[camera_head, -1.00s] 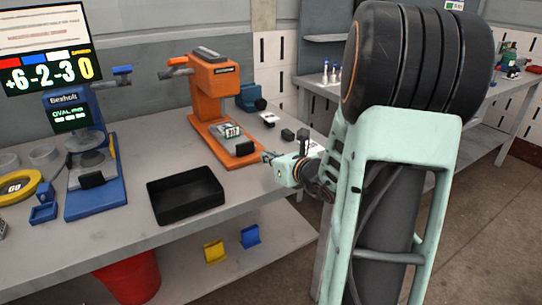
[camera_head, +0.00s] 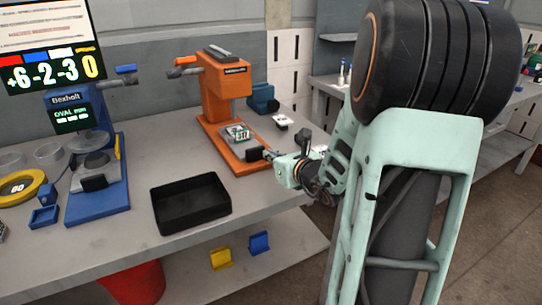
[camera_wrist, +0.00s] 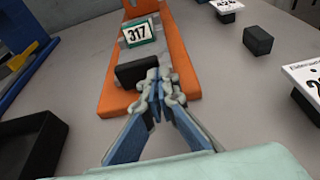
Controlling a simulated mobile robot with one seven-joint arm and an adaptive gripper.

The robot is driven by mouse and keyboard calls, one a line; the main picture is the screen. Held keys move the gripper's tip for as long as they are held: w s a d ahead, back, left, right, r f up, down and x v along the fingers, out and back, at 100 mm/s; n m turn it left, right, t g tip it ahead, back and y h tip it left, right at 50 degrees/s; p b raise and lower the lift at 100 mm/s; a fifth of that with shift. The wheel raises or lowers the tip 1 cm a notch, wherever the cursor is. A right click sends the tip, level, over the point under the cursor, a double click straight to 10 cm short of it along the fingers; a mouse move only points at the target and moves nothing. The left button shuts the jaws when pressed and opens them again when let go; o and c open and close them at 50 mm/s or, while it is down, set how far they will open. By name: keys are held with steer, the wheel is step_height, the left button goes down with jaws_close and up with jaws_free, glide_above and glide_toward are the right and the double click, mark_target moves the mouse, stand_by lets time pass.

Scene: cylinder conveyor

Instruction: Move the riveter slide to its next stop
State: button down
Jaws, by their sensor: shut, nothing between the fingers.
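The orange riveter (camera_head: 212,90) stands on the bench with its long base pointing toward me. On the base a grey slide (camera_wrist: 128,50) carries a small block labelled 317 (camera_wrist: 139,33), which also shows in the head view (camera_head: 238,134). A black block-shaped handle (camera_wrist: 137,72) sits at the near end of the slide. My gripper (camera_wrist: 158,84) is shut and empty, with its fingertips right at the handle's near right side. I cannot tell whether they touch it. In the head view my gripper (camera_head: 272,156) is low over the base's near right corner.
A black tray (camera_head: 190,222) lies left of the riveter base. A blue press (camera_head: 92,190) stands farther left. Small black blocks (camera_wrist: 258,40) and white number cards (camera_wrist: 305,75) stand to the right. Bare bench lies between.

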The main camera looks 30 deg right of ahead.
mark_target(263, 146)
steer(key=b+x, duration=0.1)
steer(key=x, duration=0.1)
steer(key=r+b+x, duration=0.1)
steer(key=x, duration=0.1)
steer(key=shift+w, duration=0.7)
steer(key=shift+r, duration=0.25)
steer(key=shift+d, duration=0.1)
